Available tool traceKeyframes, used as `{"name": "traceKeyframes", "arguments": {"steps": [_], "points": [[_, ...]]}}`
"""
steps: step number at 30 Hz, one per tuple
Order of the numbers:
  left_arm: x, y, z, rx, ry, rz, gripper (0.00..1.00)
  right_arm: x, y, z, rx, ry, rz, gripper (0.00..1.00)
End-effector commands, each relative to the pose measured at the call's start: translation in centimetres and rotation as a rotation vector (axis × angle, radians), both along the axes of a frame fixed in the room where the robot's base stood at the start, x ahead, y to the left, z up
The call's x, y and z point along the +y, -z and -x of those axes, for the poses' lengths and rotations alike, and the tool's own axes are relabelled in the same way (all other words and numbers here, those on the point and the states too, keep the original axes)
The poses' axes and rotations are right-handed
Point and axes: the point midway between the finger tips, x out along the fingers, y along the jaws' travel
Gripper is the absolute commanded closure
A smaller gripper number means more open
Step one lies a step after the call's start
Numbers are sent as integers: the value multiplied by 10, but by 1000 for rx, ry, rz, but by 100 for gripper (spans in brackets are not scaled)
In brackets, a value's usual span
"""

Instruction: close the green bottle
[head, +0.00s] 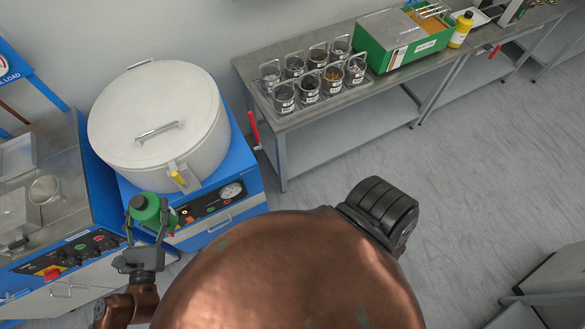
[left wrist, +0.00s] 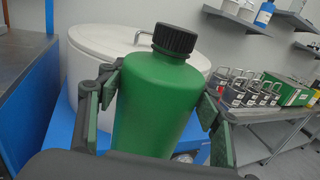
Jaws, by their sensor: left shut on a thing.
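The green bottle (head: 150,212) is held upright between the fingers of my left gripper (head: 147,228), in front of the white drum's blue base in the head view. In the left wrist view the bottle (left wrist: 155,105) fills the middle, with the gripper's green-padded fingers (left wrist: 160,100) on both sides of its body. A black ribbed cap (left wrist: 175,40) sits on the bottle's neck; how tightly it is seated I cannot tell. The cap (head: 138,202) also shows in the head view. My right gripper is not in view.
A white lidded drum (head: 160,125) on a blue base stands just behind the bottle. A blue machine (head: 70,250) is at the left. A metal bench (head: 245,70) at the back carries several jars and a green box (head: 400,45).

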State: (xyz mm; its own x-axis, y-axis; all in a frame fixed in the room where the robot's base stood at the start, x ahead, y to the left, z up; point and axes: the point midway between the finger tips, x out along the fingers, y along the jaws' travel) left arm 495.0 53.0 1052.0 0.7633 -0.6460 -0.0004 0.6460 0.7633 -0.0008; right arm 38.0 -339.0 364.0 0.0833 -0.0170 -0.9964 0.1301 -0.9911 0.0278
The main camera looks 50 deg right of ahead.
Motion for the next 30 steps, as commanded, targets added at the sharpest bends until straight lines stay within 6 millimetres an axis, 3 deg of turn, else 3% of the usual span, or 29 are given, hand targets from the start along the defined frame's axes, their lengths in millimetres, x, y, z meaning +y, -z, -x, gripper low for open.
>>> {"name": "traceKeyframes", "arguments": {"steps": [7, 11, 24, 30], "points": [[-1, -2, 9, 3, -37, 7, 100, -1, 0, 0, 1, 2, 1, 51], [11, -5, 23, 8, -144, 10, 100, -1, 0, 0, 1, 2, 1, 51], [130, 6, 57, 6, -621, 3, 100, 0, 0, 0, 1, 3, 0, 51], [155, 10, 67, -1, -698, 0, 100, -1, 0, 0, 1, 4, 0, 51]]}}
